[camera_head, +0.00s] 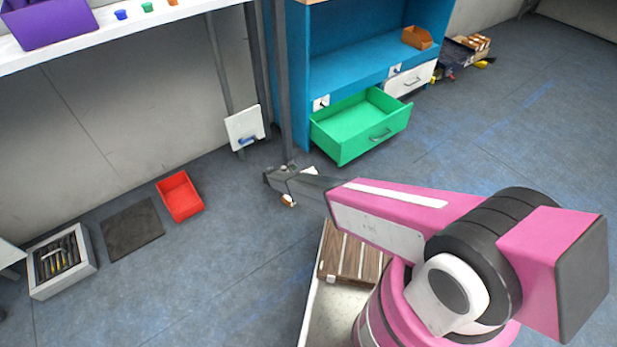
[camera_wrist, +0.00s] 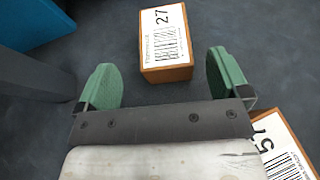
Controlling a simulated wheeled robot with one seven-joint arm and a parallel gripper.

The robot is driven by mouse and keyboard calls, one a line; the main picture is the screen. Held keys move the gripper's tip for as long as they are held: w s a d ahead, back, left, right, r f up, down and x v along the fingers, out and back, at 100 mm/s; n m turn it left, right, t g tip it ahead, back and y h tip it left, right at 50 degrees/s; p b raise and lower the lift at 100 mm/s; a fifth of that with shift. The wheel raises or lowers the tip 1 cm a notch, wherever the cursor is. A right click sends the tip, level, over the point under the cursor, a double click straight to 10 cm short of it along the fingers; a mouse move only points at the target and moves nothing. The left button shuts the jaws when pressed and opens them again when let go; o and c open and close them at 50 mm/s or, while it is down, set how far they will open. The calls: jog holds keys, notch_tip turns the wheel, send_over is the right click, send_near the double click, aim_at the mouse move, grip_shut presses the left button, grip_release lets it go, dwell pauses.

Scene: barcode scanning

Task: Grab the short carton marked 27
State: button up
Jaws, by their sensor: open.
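The carton marked 27 (camera_wrist: 166,45) lies on the floor in the wrist view, with its white label with a barcode facing up and brown sides. My gripper (camera_wrist: 162,80) is open, its two green fingers spread left and right of the carton's near end. The carton is just beyond the fingertips and nothing is held. In the head view, my gripper (camera_head: 270,180) hangs low in front of the blue cabinet, and the arm partly hides the small cartons around it. I cannot tell there which one is 27.
Another carton marked 15 (camera_wrist: 284,152) lies at lower right in the wrist view, partly cut off. The open green drawer (camera_head: 358,124) and a grey post (camera_head: 280,90) stand close to the gripper. A red bin (camera_head: 180,196) is to the left on open floor.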

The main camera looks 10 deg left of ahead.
jog(key=x, duration=0.5)
jog(key=shift+s+d+f, duration=0.1)
jog(key=shift+d+f, duration=0.05)
jog(key=shift+d, duration=0.05)
jog(key=c, duration=1.2)
